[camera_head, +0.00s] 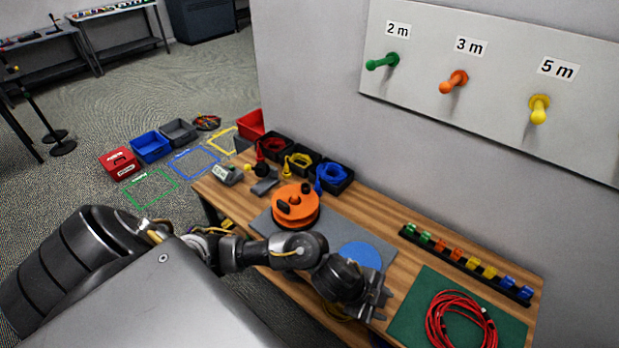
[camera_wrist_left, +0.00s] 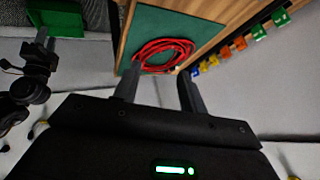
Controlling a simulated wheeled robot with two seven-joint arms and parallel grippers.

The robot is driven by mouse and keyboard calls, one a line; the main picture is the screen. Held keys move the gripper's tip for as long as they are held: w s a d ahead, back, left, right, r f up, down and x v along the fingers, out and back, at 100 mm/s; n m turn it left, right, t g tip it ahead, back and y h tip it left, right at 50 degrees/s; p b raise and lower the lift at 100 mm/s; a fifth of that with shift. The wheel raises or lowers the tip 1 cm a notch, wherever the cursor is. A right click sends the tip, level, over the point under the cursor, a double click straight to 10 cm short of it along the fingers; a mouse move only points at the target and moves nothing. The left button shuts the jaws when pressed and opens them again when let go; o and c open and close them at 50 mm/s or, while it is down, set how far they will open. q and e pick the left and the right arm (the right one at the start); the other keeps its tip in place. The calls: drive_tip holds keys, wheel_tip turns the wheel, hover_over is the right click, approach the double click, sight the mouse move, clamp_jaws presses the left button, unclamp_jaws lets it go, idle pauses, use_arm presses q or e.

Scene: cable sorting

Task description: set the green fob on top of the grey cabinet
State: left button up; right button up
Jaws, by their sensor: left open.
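Two green fobs stand at the left end of a black strip on the wooden table: one at the end (camera_head: 409,230) and one beside it (camera_head: 424,238). They also show at the upper right of the left wrist view (camera_wrist_left: 281,18). A dark blue-grey cabinet (camera_head: 200,18) stands far off at the top of the head view. My left gripper (camera_head: 378,300) is over the table's front part, left of the green mat, open and empty. Its two fingers (camera_wrist_left: 158,92) show apart in the left wrist view, away from the fobs. My right gripper (camera_wrist_left: 44,48) shows small at the left there; its jaw state is unclear.
A red cable coil (camera_head: 460,318) lies on the green mat (camera_head: 405,325). An orange reel (camera_head: 296,206) and a blue disc (camera_head: 360,254) are on the grey mat. Bins with cables line the table's back left. Red (camera_head: 120,163) and blue (camera_head: 151,146) boxes stand on the floor.

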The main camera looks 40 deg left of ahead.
use_arm(q)
drive_tip(key=a+g+y, duration=0.1)
drive_tip(key=a+y, duration=0.1)
drive_tip(key=a, duration=0.6)
drive_tip(key=w+a+f+m+g+y, duration=0.1)
drive_tip(key=a+g+y, duration=0.1)
drive_tip(key=a, duration=0.6)
drive_tip(key=w+a+g+y, duration=0.1)
drive_tip(key=a+g, duration=0.1)
drive_tip(key=a, duration=0.6)
drive_tip(key=shift+w+f+m+y, duration=0.15)
drive_tip(key=shift+m+y, duration=0.15)
drive_tip(key=shift+y, duration=0.1)
drive_tip(key=shift+a, duration=0.4)
drive_tip(key=shift+f+b, duration=1)
drive_tip(key=shift+f, duration=1.9)
drive_tip(key=f, duration=0.4)
drive_tip(key=shift+w+a+f, duration=0.2)
drive_tip(key=shift+w+f, duration=0.05)
drive_tip(key=shift+f, duration=0.15)
use_arm(e)
drive_tip(key=s+d+f+g, duration=0.1)
drive_tip(key=s+d+f, duration=0.1)
drive_tip(key=s+f, duration=1.2)
drive_tip(key=shift+s+d, duration=0.25)
drive_tip(key=shift+d, duration=0.05)
use_arm(q)
drive_tip(key=shift+c, duration=0.4)
clamp_jaws()
